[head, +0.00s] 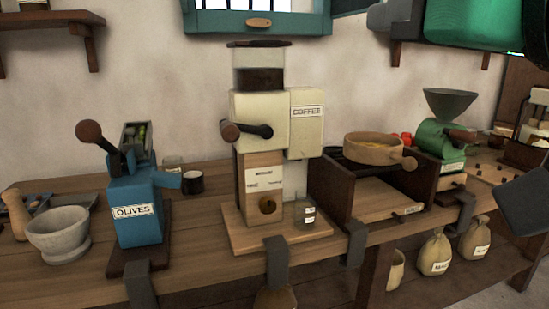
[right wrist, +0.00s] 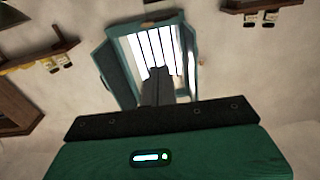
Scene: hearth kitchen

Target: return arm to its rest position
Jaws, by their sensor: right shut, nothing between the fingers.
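My right arm's green link (head: 475,22) crosses the top right corner of the head view, high above the counter. In the right wrist view, my right gripper (right wrist: 157,75) shows as dark fingers close together beyond a black bar and the green wrist housing. It is shut and holds nothing. It points up towards the barred window (right wrist: 155,50), with free air around it. My left gripper and left arm are not in the head view.
The wooden counter (head: 200,240) carries a blue olive press (head: 140,205), a stone mortar (head: 60,235), a cream coffee grinder (head: 262,120), a wooden sieve (head: 373,150) and a green mill (head: 437,140). Wall shelves (head: 50,18) flank the window.

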